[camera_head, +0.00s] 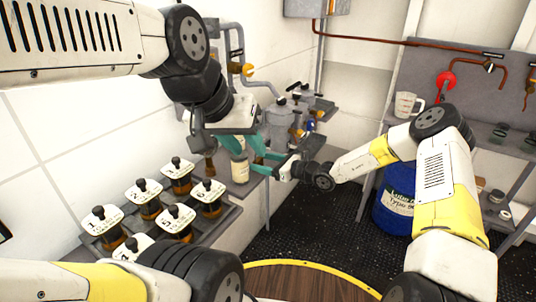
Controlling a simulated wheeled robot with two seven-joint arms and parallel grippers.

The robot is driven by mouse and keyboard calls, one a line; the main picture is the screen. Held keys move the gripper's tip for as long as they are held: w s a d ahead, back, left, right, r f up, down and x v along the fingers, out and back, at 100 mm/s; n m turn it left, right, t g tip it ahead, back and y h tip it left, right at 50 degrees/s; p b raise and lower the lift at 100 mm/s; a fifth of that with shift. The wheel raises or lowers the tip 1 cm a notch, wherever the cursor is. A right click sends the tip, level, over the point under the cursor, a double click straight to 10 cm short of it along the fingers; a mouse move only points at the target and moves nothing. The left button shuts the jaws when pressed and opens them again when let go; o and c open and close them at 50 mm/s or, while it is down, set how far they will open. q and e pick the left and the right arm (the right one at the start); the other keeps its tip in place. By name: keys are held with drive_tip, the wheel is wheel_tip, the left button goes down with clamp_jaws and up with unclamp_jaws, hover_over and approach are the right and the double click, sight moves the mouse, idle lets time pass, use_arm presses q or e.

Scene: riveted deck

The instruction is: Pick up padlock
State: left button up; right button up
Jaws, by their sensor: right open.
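I cannot make out the padlock in the head view; the two grippers hide part of the bench. My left gripper (232,128) hangs over the far end of the grey bench, its jaws partly hidden and hard to separate from the other gripper's fingers. My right gripper (258,157) reaches in from the right, its teal fingers pointing left and open. I see nothing held in it. A bottle with a cream label (239,171) stands on the bench close to the fingertips.
Several amber jars with numbered white tops and black knobs (179,178) stand in a grey tray (220,223) on the bench. Grey pump-like equipment (281,121) is behind. A blue drum (393,207), shelving and a measuring jug (405,104) are at right. Dark floor (310,228) is open between.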

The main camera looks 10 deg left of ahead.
drive_tip(key=shift+w+a, duration=0.15)
drive_tip(key=shift+a, duration=0.25)
drive_tip(key=shift+c, duration=0.2)
clamp_jaws()
